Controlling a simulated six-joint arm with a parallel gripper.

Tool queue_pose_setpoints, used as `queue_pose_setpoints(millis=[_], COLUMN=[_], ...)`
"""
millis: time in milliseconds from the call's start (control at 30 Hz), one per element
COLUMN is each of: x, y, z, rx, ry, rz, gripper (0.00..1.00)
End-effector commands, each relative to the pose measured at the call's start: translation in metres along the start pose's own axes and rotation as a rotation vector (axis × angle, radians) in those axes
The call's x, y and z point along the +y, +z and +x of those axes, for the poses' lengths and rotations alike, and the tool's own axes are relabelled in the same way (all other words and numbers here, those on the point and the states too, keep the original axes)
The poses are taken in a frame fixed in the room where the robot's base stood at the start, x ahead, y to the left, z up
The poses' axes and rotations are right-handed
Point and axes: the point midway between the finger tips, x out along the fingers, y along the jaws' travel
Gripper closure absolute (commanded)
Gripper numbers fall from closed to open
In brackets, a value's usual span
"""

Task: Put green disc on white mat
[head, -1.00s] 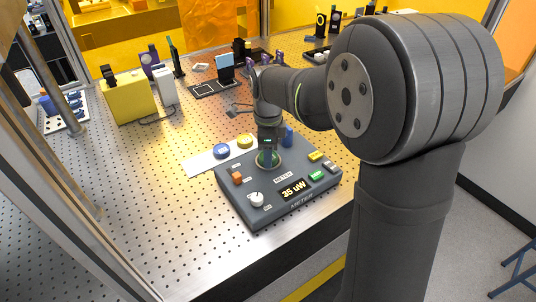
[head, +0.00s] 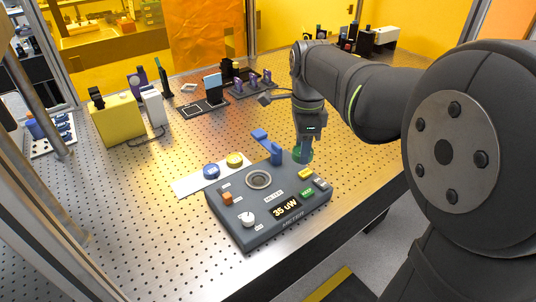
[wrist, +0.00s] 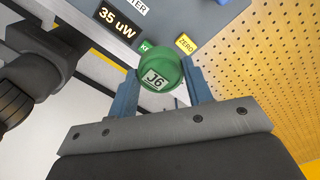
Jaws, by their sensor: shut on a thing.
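My gripper (head: 304,154) is shut on the green disc (head: 301,157), beside the back right edge of the meter box. In the wrist view the green disc (wrist: 159,77), with a label reading "J6", sits between my two blue fingers. Its height above the table is hard to tell. The white mat (head: 185,187) is a pale strip left of the meter box.
The dark meter box (head: 232,215) has an empty round seat (head: 259,180), a white knob (head: 248,219) and several buttons. A yellow box (head: 117,120) stands back left. The perforated table is clear left of the mat.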

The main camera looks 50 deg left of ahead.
Motion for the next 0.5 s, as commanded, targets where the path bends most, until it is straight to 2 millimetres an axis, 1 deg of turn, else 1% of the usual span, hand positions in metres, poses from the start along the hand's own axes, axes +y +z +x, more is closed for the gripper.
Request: queue_pose_setpoints(millis=[67, 133, 167, 233, 267, 367, 400, 467, 500], x=[0.000, -0.002, -0.005, -0.013, -0.018, -0.034, -0.040, -0.047, -0.051], y=[-0.002, 0.002, 0.006, 0.021, 0.030, 0.067, 0.083, 0.107, 0.123], z=[-0.002, -0.002, -0.001, 0.002, 0.003, 0.009, 0.012, 0.017, 0.019], rx=[0.000, 0.000, 0.000, 0.000, 0.000, 0.001, 0.001, 0.001, 0.001], ry=[0.000, 0.001, 0.001, 0.002, 0.002, 0.003, 0.003, 0.003, 0.002], rz=[0.000, -0.002, -0.002, -0.005, -0.005, -0.006, -0.006, -0.005, -0.004], gripper=[0.78, 0.78, 0.78, 0.78, 0.78, 0.78, 0.78, 0.78, 0.78])
